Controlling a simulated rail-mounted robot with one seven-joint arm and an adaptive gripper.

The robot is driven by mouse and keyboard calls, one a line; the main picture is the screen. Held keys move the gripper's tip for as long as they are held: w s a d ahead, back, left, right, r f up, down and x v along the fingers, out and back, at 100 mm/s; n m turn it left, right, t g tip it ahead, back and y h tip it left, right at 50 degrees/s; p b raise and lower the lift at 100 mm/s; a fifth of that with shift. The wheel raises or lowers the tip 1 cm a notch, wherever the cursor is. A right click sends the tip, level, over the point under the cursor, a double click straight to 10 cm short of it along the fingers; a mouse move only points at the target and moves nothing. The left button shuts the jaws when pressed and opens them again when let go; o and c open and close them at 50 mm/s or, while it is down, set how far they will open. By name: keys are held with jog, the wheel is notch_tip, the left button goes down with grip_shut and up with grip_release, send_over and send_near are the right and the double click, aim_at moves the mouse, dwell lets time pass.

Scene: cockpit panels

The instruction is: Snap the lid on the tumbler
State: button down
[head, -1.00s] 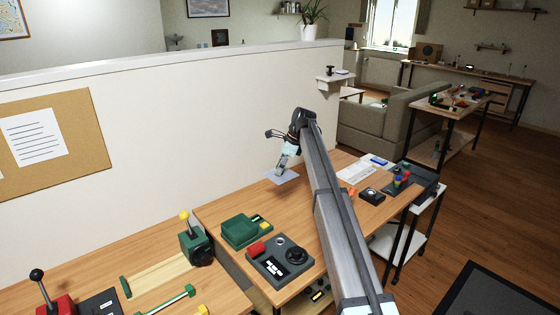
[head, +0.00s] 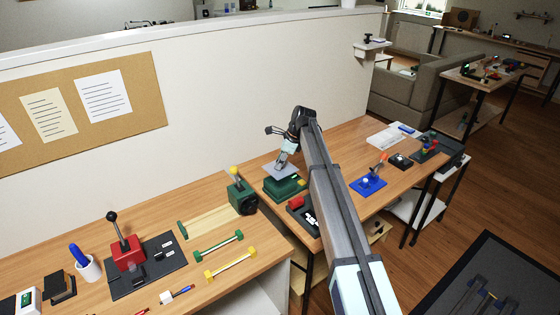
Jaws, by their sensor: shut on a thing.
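My gripper (head: 285,157) is at the end of my outstretched arm, near the wall behind the desk. It is shut on a thin, flat grey piece (head: 279,170), which hangs in front of the wall and appears above the green box in the picture. I cannot tell whether this piece is the lid. I cannot make out a tumbler for certain. A small white cup (head: 91,271) with something blue in it stands at the lower left.
A green box (head: 287,190) sits below my gripper in the picture. A red lever unit (head: 126,251), a green block with a yellow knob (head: 241,197) and green (head: 218,246) and yellow bars (head: 230,262) are left. A blue base (head: 368,187) is right of my arm.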

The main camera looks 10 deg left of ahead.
aim_at(283, 168)
jog(key=shift+f+b, duration=1.05)
jog(key=shift+f, duration=1.4)
jog(key=shift+p, duration=0.55)
jog(key=shift+f+p, duration=0.45)
jog(key=shift+f, duration=0.05)
dwell(0.9)
jog(key=shift+c, duration=1.4)
grip_release()
